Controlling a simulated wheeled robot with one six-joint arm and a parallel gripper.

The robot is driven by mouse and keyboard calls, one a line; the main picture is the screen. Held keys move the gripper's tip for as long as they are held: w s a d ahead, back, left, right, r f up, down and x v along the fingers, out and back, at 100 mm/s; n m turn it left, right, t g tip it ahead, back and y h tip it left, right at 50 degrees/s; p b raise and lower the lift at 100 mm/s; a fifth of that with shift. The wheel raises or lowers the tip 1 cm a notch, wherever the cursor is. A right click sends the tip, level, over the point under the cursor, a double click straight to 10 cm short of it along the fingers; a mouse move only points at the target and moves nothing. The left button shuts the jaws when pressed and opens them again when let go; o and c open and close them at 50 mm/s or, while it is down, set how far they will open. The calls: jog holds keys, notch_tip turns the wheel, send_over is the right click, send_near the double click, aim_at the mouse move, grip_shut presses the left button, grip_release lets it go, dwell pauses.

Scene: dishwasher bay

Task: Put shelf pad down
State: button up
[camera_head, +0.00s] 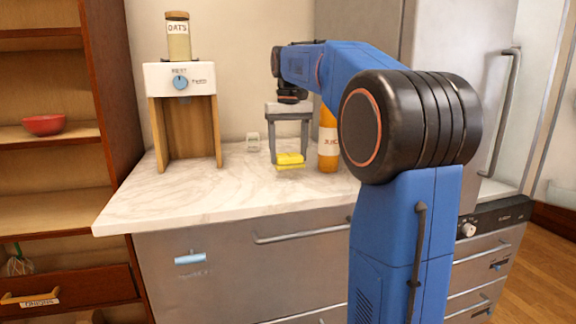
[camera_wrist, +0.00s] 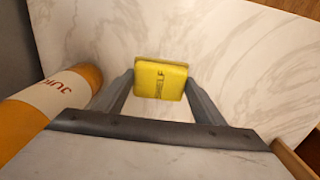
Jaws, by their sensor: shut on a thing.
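The shelf pad is a small yellow block (camera_head: 290,159) over the marble countertop in the head view. My gripper (camera_head: 288,155) points down with its two grey fingers on either side of the pad. In the wrist view the yellow pad (camera_wrist: 160,79) sits between the fingertips of my gripper (camera_wrist: 160,88), which are shut on it. The pad shows a small dark mark or handle on its face. I cannot tell whether its underside touches the counter.
An orange juice bottle (camera_head: 328,140) stands close to the right of my gripper; it also shows in the wrist view (camera_wrist: 45,105). The front-left marble counter (camera_head: 165,200) is clear.

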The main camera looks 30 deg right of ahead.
aim_at(289, 155)
jog(key=shift+f, duration=2)
jog(key=shift+f, duration=0.1)
jog(key=o, duration=1)
notch_tip(289, 155, up, 12)
jog(key=shift+r, duration=0.1)
